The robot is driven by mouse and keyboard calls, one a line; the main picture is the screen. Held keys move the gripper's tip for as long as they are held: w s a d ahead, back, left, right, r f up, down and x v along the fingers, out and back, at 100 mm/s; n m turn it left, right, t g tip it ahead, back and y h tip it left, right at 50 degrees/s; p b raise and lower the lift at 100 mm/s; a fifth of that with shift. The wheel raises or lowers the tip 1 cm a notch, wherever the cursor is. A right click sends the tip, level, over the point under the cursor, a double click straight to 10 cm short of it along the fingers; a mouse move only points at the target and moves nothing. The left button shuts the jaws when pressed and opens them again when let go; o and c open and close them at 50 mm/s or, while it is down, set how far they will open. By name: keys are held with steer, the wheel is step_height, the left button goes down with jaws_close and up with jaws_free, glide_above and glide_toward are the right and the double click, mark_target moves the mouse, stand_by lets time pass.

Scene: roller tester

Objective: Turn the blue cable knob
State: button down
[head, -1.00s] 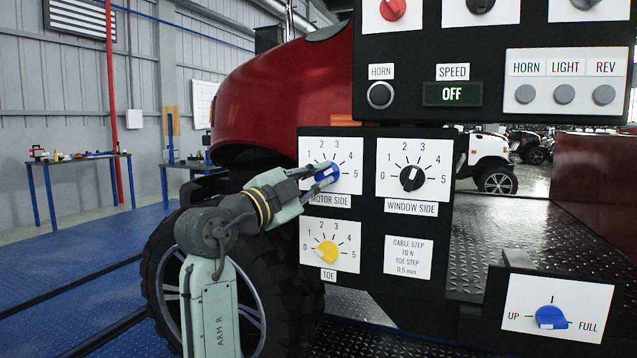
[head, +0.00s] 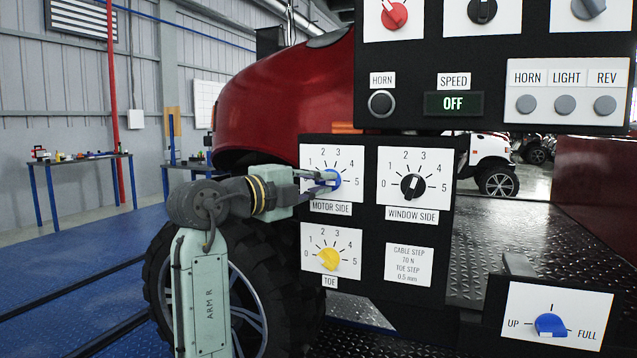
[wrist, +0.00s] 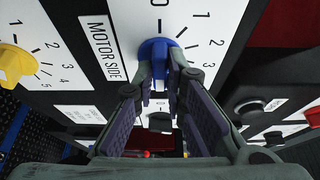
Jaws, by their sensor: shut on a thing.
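The blue knob (head: 334,180) is on the MOTOR SIDE dial, numbered 0 to 5, on the black panel. My gripper (head: 322,179) reaches it from the left, with its fingers closed on the knob. In the wrist view the blue knob (wrist: 157,50) sits between my fingertips (wrist: 159,75), just below the 0 mark. The fingers cover part of the knob, and I cannot tell which number it points to.
The black WINDOW SIDE knob (head: 412,186) is close on the right and the yellow TOE knob (head: 328,259) is below. Another blue knob (head: 550,324), marked UP and FULL, is at lower right. A tyre (head: 255,290) stands behind my arm.

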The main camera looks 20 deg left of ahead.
stand_by(0.3)
steer(key=c, duration=1.6)
jaws_free()
steer(key=shift+c, duration=0.2)
steer(key=v, duration=1.2)
